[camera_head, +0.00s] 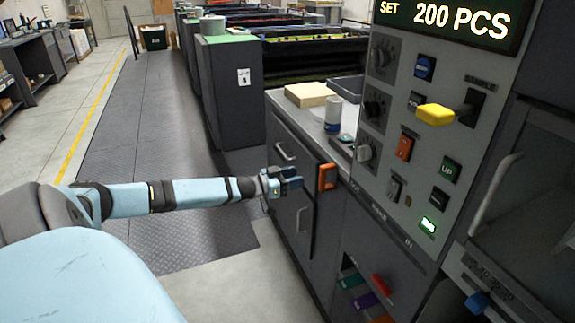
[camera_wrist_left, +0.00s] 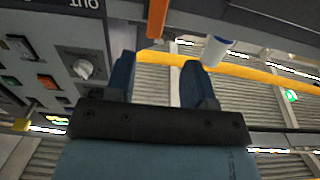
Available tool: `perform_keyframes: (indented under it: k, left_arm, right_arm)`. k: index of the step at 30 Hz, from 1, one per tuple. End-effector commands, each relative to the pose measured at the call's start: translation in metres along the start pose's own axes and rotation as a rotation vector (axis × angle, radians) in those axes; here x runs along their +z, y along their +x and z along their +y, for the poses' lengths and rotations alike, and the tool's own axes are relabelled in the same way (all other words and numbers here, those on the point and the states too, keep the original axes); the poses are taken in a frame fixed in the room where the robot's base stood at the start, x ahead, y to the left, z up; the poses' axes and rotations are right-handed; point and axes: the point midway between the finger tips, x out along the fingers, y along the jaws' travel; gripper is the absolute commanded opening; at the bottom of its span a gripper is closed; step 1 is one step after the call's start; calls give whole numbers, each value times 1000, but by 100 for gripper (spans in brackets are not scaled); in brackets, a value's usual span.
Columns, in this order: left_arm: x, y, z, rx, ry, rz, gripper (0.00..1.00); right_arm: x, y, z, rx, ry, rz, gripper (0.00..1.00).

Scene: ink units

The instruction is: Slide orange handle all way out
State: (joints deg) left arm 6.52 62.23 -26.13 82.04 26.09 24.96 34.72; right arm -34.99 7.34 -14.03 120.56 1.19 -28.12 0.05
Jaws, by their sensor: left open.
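The orange handle (camera_head: 326,177) is a small upright block at the edge of the grey control console, beside the counter. In the left wrist view an orange upright bar (camera_wrist_left: 157,18) at the top edge appears to be this handle. My left gripper (camera_head: 296,180) is open, just left of the handle in the head view, with a small gap between them. In the left wrist view its two blue fingers (camera_wrist_left: 160,78) are spread with nothing between them, and the bar lies beyond the gap. My right gripper is not in view.
The console panel carries knobs, an orange switch (camera_head: 404,147), a lit green button (camera_head: 428,225) and a yellow lever (camera_head: 436,115). A cup (camera_head: 333,114) and a tan block (camera_head: 309,94) stand on the counter. Cabinet handles (camera_head: 285,153) project below.

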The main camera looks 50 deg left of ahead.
Motion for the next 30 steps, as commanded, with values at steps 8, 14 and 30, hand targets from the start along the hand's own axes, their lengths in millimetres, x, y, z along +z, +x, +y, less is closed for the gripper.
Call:
perform_keyframes:
  k: [8, 14, 30]
  left_arm:
    - [0, -19, 0, 0, 2, 0, 49]
    - [0, -20, 0, 0, 1, 1, 49]
    - [0, -20, 0, 0, 1, 0, 49]
  right_arm:
    - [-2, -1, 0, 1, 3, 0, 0]
    - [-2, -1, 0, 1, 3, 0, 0]
    - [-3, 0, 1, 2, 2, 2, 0]
